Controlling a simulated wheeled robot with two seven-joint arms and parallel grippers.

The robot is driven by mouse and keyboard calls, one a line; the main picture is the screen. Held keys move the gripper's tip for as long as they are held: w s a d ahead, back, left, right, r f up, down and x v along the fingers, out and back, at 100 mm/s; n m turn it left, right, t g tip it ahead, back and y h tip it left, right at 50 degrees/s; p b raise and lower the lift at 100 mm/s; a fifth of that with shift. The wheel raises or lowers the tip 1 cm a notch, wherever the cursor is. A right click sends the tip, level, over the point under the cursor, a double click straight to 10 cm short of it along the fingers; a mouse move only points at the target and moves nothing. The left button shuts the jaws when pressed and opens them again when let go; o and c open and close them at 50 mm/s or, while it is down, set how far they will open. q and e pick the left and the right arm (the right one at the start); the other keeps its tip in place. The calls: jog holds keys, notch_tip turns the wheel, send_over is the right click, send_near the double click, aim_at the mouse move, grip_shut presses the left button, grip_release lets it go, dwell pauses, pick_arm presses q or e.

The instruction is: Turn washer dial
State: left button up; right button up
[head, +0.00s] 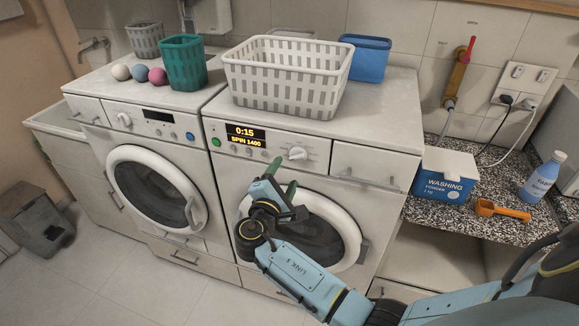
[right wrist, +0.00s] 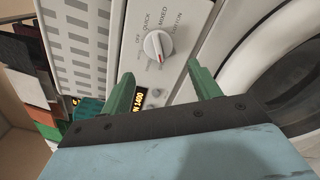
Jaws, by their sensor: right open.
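The right washer (head: 318,140) has a lit display (head: 246,135) reading 0:15 and SPIN 1400. Its white dial (head: 297,153) sits on the front panel to the right of the display. In the right wrist view the dial (right wrist: 158,46) shows a red pointer mark and printed programme names around it, such as QUICK, MIXED and COTTON. My right gripper (head: 283,177) is open in front of the panel, below and left of the dial. In the right wrist view its green fingers (right wrist: 157,75) stand apart with the dial ahead of the gap, not touched. My left gripper is not in view.
A left washer (head: 150,115) stands beside it with its own dial (head: 124,119). A white basket (head: 285,75), green basket (head: 184,63) and blue bin (head: 368,58) stand on top. A washing powder box (head: 446,177), orange scoop (head: 501,210) and bottle (head: 542,177) are on the speckled counter.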

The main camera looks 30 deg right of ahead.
jog(key=v, duration=0.7)
jog(key=shift+a+b, duration=0.2)
jog(key=shift+b, duration=0.2)
jog(key=shift+s, duration=0.1)
jog(key=s+f+g+y+b, duration=0.1)
jog(key=s+f+g+y, duration=0.3)
jog(key=f, duration=0.9)
jog(key=s+f+y+b, duration=0.2)
jog(key=s+f, duration=0.3)
jog(key=f, duration=0.7)
jog(key=s+f+g+y+b, duration=0.1)
jog(key=s+f+g+y, duration=0.3)
jog(key=f, duration=0.9)
jog(key=s+f+m+g+y+b, duration=0.1)
jog(key=s+f+m, duration=0.3)
jog(key=s, duration=0.6)
jog(key=s+d+f+m+g+y+b, duration=0.1)
jog(key=s+f+m, duration=0.3)
jog(key=s+f, duration=0.4)
jog(key=s+f+m+y+b, duration=0.1)
jog(key=s+f+m, duration=0.2)
jog(key=s, duration=1)
notch_tip(320, 180, down, 3)
jog(key=shift+s+d+f+m+g+y+b, duration=0.2)
jog(key=shift+s+d+m+g+y+b, duration=0.1)
jog(key=shift+d+m+g+b, duration=0.1)
